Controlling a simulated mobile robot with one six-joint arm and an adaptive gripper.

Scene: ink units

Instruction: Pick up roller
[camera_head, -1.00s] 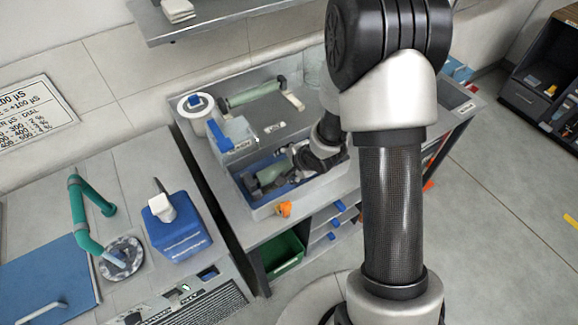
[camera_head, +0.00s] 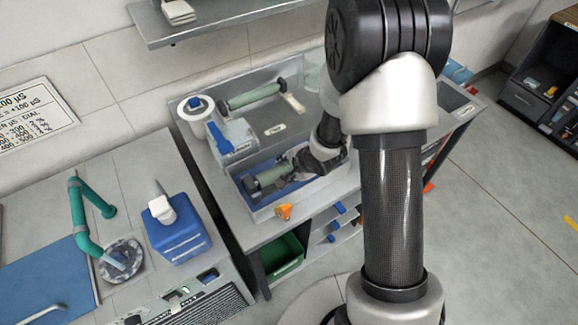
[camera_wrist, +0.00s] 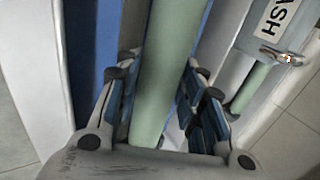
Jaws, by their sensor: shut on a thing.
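The pale green roller (camera_head: 272,176) is at the blue-lined tray (camera_head: 262,212) on the grey bench in the head view. In the wrist view the roller (camera_wrist: 168,62) runs lengthwise between the blue-padded fingers of my gripper (camera_wrist: 160,88). My gripper (camera_head: 303,161) is shut on the roller, which seems to be held at or a little above the tray; the exact clearance cannot be told. The roller's right end is hidden by my gripper in the head view.
Another green roller (camera_head: 253,96) rests on a stand behind the tray. An orange object (camera_head: 284,211) sits at the tray's front. A blue bottle (camera_head: 177,230) stands on the left bench.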

